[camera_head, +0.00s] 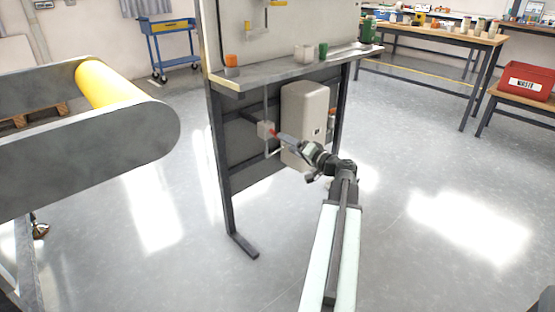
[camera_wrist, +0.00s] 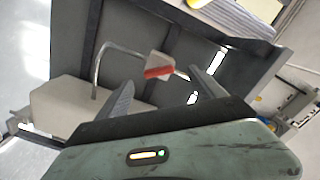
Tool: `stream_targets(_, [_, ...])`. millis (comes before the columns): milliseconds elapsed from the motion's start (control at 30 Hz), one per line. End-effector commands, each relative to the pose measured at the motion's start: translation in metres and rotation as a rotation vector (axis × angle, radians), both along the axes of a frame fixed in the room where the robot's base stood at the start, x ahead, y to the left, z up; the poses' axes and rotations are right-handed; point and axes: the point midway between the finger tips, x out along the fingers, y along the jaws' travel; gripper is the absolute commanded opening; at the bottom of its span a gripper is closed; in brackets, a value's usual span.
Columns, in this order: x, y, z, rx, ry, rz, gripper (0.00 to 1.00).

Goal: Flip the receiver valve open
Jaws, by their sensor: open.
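In the wrist view the red lever (camera_wrist: 158,72) lies nearly level across the light valve body (camera_wrist: 156,58). My gripper (camera_head: 283,136) reaches toward the valve from the right. In the wrist view my gripper (camera_wrist: 162,78) is open, with the lever between and just beyond its two fingertips. I cannot tell whether a finger touches it. The beige receiver tank (camera_head: 307,108) stands just behind my gripper.
The workbench shelf (camera_head: 290,75) overhangs the valve, and its dark leg (camera_head: 222,170) stands to the left. A bent pipe (camera_wrist: 100,58) runs beside the valve. A machine with a yellow roller (camera_head: 108,84) is at left. The floor at right is clear.

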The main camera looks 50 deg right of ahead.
Motion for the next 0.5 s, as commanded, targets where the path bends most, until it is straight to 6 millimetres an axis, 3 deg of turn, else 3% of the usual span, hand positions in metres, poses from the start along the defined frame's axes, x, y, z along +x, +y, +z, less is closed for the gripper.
stream_targets(100, [-0.008,-0.011,-0.001,0.001,-0.020,-0.024,0.78])
stream_targets(233, [-0.003,-0.011,0.001,0.001,-0.020,-0.022,0.78])
stream_targets(500, [0.046,-0.014,0.001,0.002,-0.019,-0.019,0.78])
